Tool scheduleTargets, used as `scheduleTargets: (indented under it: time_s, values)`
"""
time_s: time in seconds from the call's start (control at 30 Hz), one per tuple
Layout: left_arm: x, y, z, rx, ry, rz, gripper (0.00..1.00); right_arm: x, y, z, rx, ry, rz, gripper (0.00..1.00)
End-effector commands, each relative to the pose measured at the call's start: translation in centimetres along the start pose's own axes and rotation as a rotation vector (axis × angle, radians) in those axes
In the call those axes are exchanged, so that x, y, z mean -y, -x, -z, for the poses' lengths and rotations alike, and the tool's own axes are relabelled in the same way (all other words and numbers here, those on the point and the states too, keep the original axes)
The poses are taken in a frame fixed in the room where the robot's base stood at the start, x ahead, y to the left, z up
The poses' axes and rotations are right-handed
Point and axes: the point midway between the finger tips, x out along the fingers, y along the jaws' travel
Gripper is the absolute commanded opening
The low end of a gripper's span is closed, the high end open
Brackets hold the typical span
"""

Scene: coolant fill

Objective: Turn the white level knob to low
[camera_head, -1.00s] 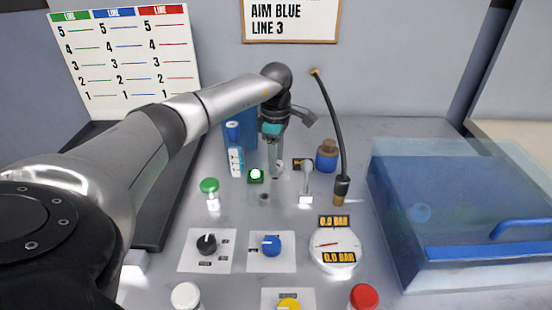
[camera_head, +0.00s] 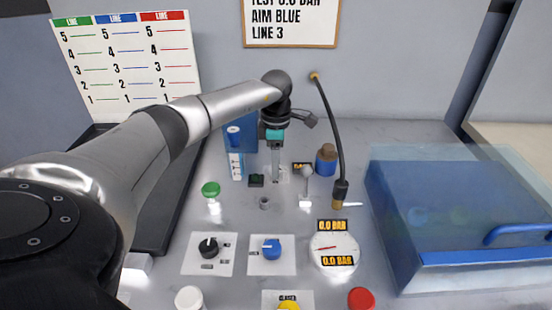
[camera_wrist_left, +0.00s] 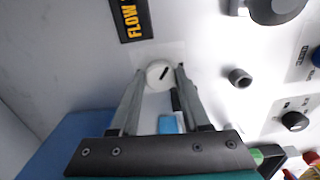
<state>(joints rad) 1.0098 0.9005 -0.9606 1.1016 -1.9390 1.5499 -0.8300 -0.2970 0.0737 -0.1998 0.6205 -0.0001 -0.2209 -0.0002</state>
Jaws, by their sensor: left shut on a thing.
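The white level knob (camera_wrist_left: 158,75) is round with a black pointer mark. In the left wrist view it sits on a pale plate between the fingertips of my left gripper (camera_wrist_left: 156,72). The black mark points up and to the right in that view. In the head view my left gripper (camera_head: 276,176) reaches down to the bench at the same spot, and its fingers hide most of the knob. My left gripper is shut on the knob. I cannot read any low marking beside it. My right gripper is in neither view.
A dark square indicator (camera_head: 256,181) and a small grey socket (camera_head: 264,202) stand close to the gripper. A flow lever (camera_head: 306,178), a brown-capped blue bottle (camera_head: 326,160) and a black hose (camera_head: 335,130) are to the right. Black (camera_head: 208,247) and blue (camera_head: 271,248) knobs are nearer.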

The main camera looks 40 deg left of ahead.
Motion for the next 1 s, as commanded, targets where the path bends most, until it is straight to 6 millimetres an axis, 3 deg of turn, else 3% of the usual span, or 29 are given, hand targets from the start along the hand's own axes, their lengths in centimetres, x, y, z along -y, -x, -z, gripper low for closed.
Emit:
scheduleTargets:
  time_s: [1.0]
  values:
    - [-0.1,0.3,0.0,0.002,0.967,0.0,0.0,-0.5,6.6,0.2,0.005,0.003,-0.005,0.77]
